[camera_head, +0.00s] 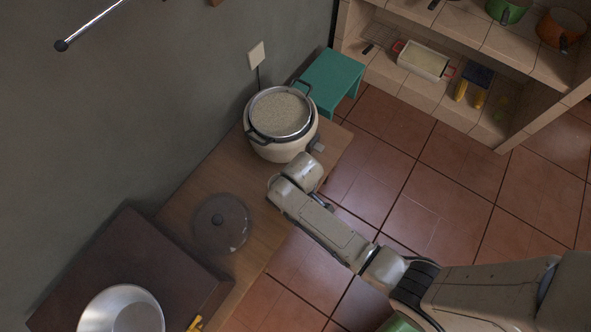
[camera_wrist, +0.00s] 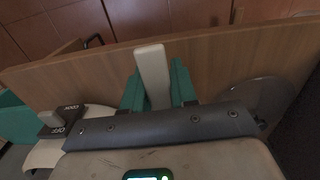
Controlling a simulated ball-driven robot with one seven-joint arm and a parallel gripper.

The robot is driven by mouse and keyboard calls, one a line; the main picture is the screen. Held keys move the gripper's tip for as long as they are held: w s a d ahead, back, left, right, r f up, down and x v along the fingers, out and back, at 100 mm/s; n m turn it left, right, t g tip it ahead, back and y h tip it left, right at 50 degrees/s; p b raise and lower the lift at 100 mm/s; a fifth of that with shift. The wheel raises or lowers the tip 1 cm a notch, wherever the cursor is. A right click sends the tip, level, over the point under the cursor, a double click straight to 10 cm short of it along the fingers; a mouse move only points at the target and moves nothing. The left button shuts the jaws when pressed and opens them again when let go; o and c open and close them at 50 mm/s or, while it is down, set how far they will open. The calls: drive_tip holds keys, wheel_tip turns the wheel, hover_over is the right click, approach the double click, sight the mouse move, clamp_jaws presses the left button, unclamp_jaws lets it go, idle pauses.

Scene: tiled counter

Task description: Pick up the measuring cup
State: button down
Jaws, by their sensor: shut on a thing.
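My gripper (camera_wrist: 156,80) shows its two green fingers in the wrist view, shut on a pale, flat bar. The bar looks like the handle of the measuring cup (camera_wrist: 152,70) and stands up between the fingers. The rest of the cup cannot be made out. In the head view my wrist is over the wooden counter's right edge, just below the rice cooker (camera_head: 259,147); the fingers and the cup are hidden there.
The rice cooker is filled with pale grains. A clear lid (camera_head: 221,224) lies on the wooden counter (camera_head: 200,186). A metal bowl (camera_head: 122,310) stands on a dark box (camera_head: 140,262). A green stool (camera_head: 331,77) and a tiled shelf (camera_head: 480,37) are behind. Tiled floor lies right.

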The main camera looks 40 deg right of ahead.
drive_tip(key=s+r+p, duration=0.4)
drive_tip(key=s+r, duration=0.3)
drive_tip(key=s, duration=0.4)
drive_tip(key=shift+s+d, duration=0.2)
drive_tip(key=c, duration=1.5)
unclamp_jaws()
clamp_jaws()
drive_tip(key=shift+w, duration=0.1)
